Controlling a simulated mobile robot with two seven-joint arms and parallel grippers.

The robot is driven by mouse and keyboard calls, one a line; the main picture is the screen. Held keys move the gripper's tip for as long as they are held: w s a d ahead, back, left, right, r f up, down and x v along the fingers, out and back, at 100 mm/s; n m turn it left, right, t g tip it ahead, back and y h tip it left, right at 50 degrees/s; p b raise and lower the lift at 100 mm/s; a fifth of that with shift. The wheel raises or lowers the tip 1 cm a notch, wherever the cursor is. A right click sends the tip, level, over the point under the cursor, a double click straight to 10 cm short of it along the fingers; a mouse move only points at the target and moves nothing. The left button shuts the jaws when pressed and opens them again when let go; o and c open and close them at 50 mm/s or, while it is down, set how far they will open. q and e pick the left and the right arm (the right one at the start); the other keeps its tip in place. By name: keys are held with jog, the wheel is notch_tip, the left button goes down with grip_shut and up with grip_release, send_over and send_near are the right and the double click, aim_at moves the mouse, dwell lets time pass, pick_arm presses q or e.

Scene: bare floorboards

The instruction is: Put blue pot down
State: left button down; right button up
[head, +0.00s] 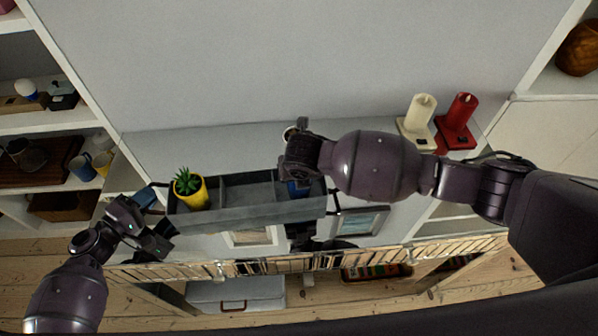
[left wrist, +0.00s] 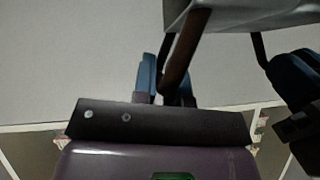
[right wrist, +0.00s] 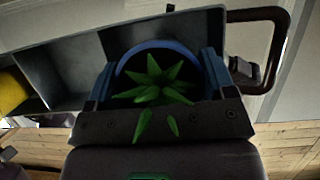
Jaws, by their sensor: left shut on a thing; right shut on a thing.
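The blue pot (right wrist: 124,66) holds a spiky green plant. It sits at or within the end compartment of a grey divided tray (head: 250,213); I cannot tell whether its base touches the tray floor. My right gripper (right wrist: 158,80) is shut on the pot, its fingers at either side. In the head view the pot (head: 299,189) is mostly hidden under my right wrist. My left gripper (head: 150,197) is shut on the brown handle (left wrist: 184,55) at the tray's left end.
A yellow pot (head: 190,194) with a plant stands in the tray's left compartment. The middle compartment is empty. Shelves with mugs (head: 81,166) are at left. A picture frame (head: 360,221) is near the tray.

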pick_arm(q)
jog(key=shift+f, duration=0.1)
pick_arm(e)
jog(key=shift+f, duration=0.1)
jog(key=o, duration=1.1)
jog(key=shift+o, duration=0.2)
